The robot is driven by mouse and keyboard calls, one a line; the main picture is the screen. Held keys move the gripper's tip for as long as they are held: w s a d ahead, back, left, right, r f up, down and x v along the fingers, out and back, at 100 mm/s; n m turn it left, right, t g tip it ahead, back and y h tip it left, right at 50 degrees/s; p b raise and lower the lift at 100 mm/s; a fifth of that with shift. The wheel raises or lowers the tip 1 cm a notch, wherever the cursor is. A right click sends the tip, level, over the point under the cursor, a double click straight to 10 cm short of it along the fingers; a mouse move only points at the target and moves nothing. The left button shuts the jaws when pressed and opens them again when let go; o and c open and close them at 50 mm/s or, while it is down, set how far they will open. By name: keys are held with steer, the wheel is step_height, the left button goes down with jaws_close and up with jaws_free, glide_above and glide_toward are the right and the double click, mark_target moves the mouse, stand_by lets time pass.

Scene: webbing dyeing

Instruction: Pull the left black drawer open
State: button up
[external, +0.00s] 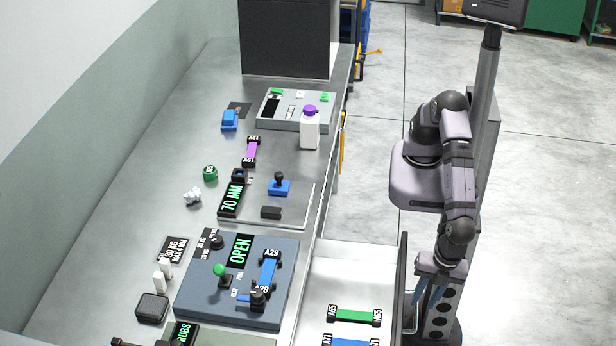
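A drawer with a dark front panel (403,262) stands pulled out from the bench at the lower right. Its pale interior shows a green-bodied piece with black ends (354,315) and a blue one (350,342). The lower part of the drawer is cut off by the picture edge. My gripper (428,300) points down just outside the front panel, close to the handle (410,314). Its bluish fingers are small and partly merge with my arm's base behind them. I cannot tell whether they touch the handle or how far apart they are.
The steel bench (150,170) carries a blue-grey panel reading OPEN (205,312), a 70 MM fixture (295,205), a grey control box (320,125) and a purple-capped white bottle (310,132). A dark cabinet (285,40) stands at the back. The floor (550,220) to the right is clear.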

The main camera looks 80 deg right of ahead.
steer(key=shift+s+r, duration=0.25)
steer(key=shift+r, duration=0.95)
steer(key=w+d+r+m+g+p, duration=0.1)
steer(key=w+d+r+m, duration=0.25)
steer(key=w+d, duration=0.75)
steer(key=w+d+r+m+p, duration=0.15)
steer(key=w+d+m, duration=0.35)
steer(key=w, duration=1)
steer(key=w+d+r+m+g, duration=0.1)
steer(key=w+d+m, duration=0.1)
steer(key=d, duration=0.7)
steer(key=w+d+r+m, duration=0.1)
steer(key=w+d+m, duration=0.1)
steer(key=d, duration=0.6)
steer(key=s+d+m+p, duration=0.1)
steer(key=s+d+m, duration=0.1)
steer(key=d, duration=0.5)
steer(key=s+d+m+p, duration=0.1)
steer(key=s+d+m, duration=0.2)
steer(key=d, duration=0.4)
steer(key=shift+r+m, duration=0.2)
steer(key=shift+m, duration=0.15)
